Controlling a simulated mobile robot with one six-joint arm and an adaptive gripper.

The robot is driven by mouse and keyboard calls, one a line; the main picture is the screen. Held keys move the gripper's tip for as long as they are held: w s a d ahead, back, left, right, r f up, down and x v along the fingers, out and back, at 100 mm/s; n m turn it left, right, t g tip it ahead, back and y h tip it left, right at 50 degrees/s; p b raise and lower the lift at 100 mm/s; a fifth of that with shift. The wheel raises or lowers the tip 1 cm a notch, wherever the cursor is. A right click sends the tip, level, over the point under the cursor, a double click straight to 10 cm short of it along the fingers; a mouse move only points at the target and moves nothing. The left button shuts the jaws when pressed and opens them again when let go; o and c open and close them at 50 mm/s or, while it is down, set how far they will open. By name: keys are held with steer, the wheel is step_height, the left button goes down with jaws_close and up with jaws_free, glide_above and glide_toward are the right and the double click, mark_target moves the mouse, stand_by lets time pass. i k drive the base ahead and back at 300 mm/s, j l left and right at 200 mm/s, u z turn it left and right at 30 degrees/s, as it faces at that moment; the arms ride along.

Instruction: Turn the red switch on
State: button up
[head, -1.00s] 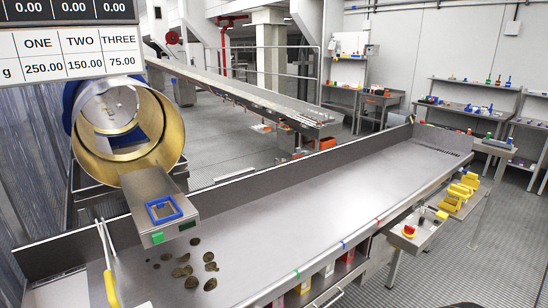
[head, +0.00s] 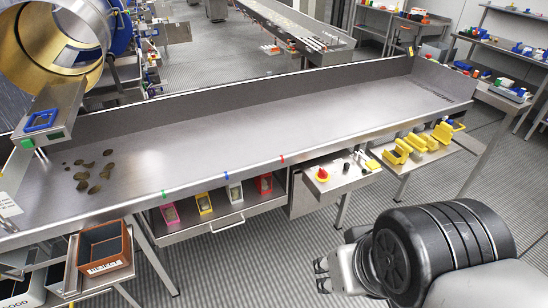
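A red knob on a yellow base (head: 323,174) stands on a small grey control box (head: 340,181) fixed at the front side of the long steel table. Black knobs (head: 346,166) sit beside it on the same box. Which way the red knob is set is too small to tell. My gripper (head: 319,275) is low at the right of the middle, below and in front of the control box in the picture. Its fingertips are apart with nothing between them, and it is clear of the red knob.
The steel table (head: 260,117) is mostly bare, with brown round pieces (head: 92,170) at its left. Yellow holders (head: 420,144) sit on a shelf right of the control box. A drawer with coloured boxes (head: 217,204) and a brown bin (head: 103,247) are at the front left.

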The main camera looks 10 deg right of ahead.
mark_target(323, 174)
steer(key=k+l, duration=0.1)
steer(key=l, duration=0.7)
steer(key=k+l, duration=0.15)
steer(key=l, duration=0.25)
steer(key=i+j, duration=0.35)
steer(key=i, duration=0.25)
steer(key=i+j, duration=0.3)
steer(key=i, duration=0.25)
steer(key=i+j+z, duration=0.1)
steer(key=i+j, duration=0.25)
steer(key=i, duration=0.25)
